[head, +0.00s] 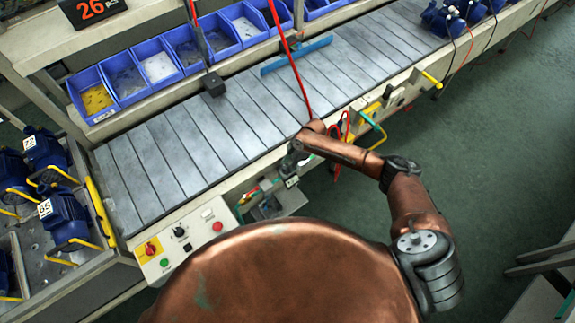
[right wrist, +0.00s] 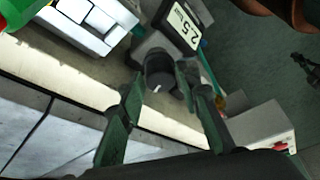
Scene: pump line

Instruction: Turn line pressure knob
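The line pressure knob, a black round knob (right wrist: 160,72) with a short white mark on its face, shows in the right wrist view beside a small display reading 2.5 (right wrist: 184,26). My right gripper (right wrist: 160,80) is open, its two green-grey fingers on either side of the knob. The fingertips are near the knob's sides; I cannot tell whether they touch it. In the head view, my right arm bends down to the front edge of the conveyor, where its gripper is small and the knob cannot be made out. My left gripper is not in view.
A slatted conveyor (head: 190,140) runs behind the arm, with blue bins (head: 122,76) behind it. A control panel (head: 180,240) with red, green and black controls is at the front left. Blue pumps (head: 64,217) stand at the left. Red cable (head: 285,50) hangs near the arm.

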